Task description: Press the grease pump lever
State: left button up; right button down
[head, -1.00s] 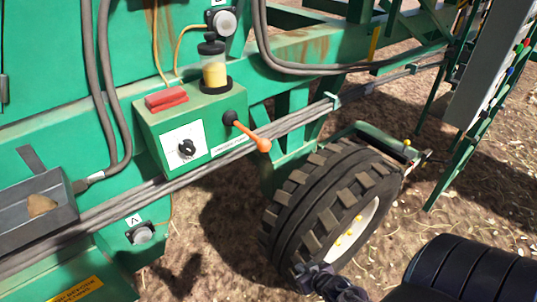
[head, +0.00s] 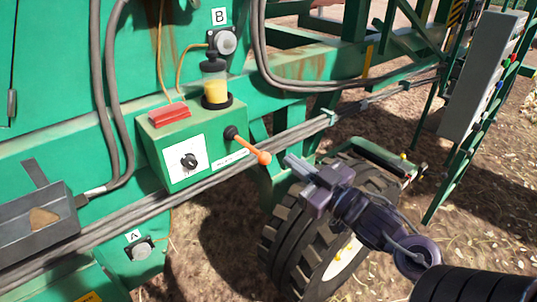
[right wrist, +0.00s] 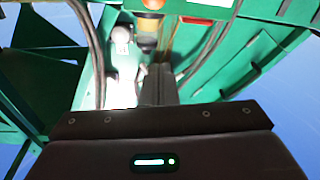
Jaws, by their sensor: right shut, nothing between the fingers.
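The grease pump lever (head: 248,146) has a black pivot and an orange handle with a rounded end. It sticks out to the lower right from the green pump box (head: 190,150) in the head view. A grease reservoir (head: 215,84) with yellow grease stands on the box. My right gripper (head: 290,160) is shut and empty, its tips just right of the lever's orange end, with a small gap in the picture. In the right wrist view the shut fingers (right wrist: 160,85) point at the green machine; I cannot make out the lever clearly there. My left gripper is not in view.
A large tyre (head: 325,225) stands below and behind my right gripper. Grey hoses (head: 110,100) and a bundle of pipes run along the machine. A grey tray (head: 35,225) is at left. A grey control box (head: 483,75) is at upper right.

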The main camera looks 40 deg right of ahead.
jog(key=shift+w, duration=0.1)
jog(key=r+p, duration=0.2)
jog(key=p, duration=0.2)
send_over(268, 154)
jog(key=a, duration=0.2)
jog(key=shift+s+d+f, duration=0.15)
jog(key=shift+s, duration=0.15)
jog(key=f, duration=0.2)
jog(key=s+f, duration=0.1)
jog(key=f, duration=0.1)
jog(key=shift+d+f, duration=0.1)
jog(key=shift+d, duration=0.3)
jog(key=shift+w, duration=0.1)
